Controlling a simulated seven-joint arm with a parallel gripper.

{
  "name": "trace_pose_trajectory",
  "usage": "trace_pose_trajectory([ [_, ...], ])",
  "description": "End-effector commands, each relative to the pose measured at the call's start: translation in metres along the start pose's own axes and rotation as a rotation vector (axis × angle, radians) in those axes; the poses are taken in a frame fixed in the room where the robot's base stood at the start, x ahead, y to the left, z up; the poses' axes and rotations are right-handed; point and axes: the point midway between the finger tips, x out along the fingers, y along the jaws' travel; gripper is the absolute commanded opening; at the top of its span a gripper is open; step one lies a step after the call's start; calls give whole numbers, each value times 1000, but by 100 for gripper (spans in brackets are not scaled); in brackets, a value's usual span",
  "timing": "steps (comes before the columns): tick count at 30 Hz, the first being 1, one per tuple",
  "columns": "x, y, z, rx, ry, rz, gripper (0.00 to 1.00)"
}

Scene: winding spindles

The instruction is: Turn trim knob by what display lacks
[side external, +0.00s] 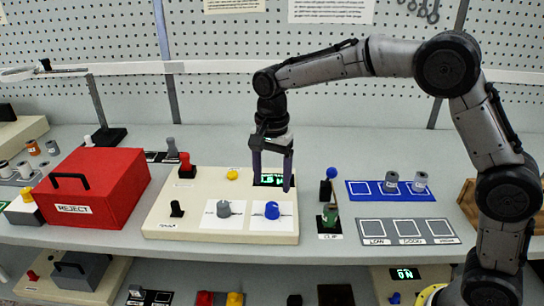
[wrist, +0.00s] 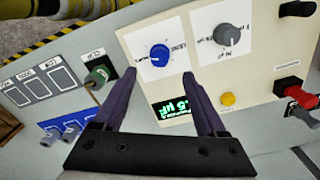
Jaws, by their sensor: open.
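The cream control panel (side external: 190,212) carries a blue knob (side external: 272,210) and a grey knob (side external: 223,208), each on a white plate with a scale. Both also show in the wrist view, the blue knob (wrist: 159,55) and the grey knob (wrist: 227,36); their lettering is too small to read surely. A dark display (side external: 271,179) with green digits is partly hidden by my fingers. In the wrist view the display (wrist: 173,108) shows a blurred value ending in a unit. My gripper (side external: 272,183) is open and empty, pointing down over the display, behind the blue knob and apart from it.
A yellow button (side external: 232,174), a red lever (side external: 186,166) and a black switch (side external: 177,209) share the panel. A red REJECT box (side external: 92,187) stands left.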

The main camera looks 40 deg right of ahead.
Motion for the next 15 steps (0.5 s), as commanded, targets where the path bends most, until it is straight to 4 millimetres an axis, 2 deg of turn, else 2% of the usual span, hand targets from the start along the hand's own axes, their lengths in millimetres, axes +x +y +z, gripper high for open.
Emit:
trace_pose_trajectory([
  [1,-12,-1,0,0,1,-5,74],
  [6,-42,-1,0,0,1,-3,74],
  [10,-55,0,0,0,0,-1,74],
  [15,-63,0,0,0,0,0,74],
])
